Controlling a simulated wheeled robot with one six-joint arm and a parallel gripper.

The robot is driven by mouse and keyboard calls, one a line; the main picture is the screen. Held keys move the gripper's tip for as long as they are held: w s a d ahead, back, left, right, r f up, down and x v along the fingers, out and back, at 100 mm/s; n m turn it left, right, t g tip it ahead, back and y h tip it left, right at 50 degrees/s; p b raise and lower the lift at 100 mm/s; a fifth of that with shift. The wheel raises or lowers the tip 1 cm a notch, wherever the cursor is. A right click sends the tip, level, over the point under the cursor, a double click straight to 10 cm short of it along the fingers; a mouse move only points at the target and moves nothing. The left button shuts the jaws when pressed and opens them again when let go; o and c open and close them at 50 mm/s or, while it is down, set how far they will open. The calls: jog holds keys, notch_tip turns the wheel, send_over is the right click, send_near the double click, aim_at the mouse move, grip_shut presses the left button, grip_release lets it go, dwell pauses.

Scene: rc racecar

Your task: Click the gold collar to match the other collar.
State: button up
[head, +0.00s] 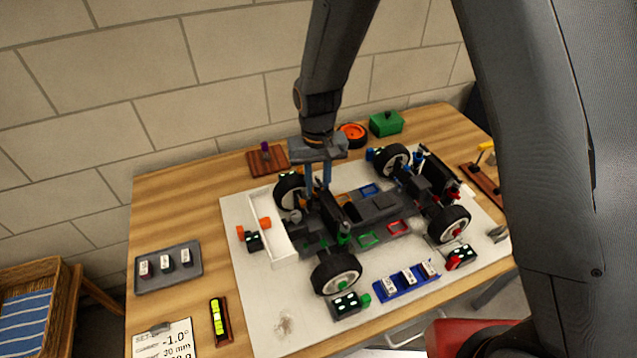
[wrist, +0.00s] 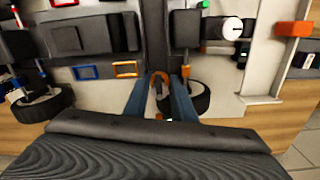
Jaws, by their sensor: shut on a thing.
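The RC car (head: 375,210) stands on a white mat on the table. My gripper (head: 322,192) points down at the car's far front corner, next to a black wheel (head: 290,190). In the wrist view my gripper (wrist: 160,90) has its two blue fingers closed around a small orange-gold ring (wrist: 158,84), which looks like the gold collar. The fingers hide part of it, and its setting cannot be read. A green collar-like part (head: 344,236) shows on the near front side of the car. I cannot tell which part is the matching collar.
A blue tray (head: 407,294) with several white-topped blocks lies in front of the car. A grey tray (head: 168,286) lies at the left. A green box (head: 386,123) and an orange wheel (head: 352,134) stand behind. A level (head: 217,318) lies near the front edge.

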jog(key=shift+w+a+m, duration=0.1)
jog(key=shift+m, duration=1)
jog(key=o, duration=1.1)
jog(key=shift+c, duration=0.2)
jog(key=shift+r, duration=0.1)
jog(key=shift+r+b, duration=0.85)
jog(key=shift+r, duration=2.95)
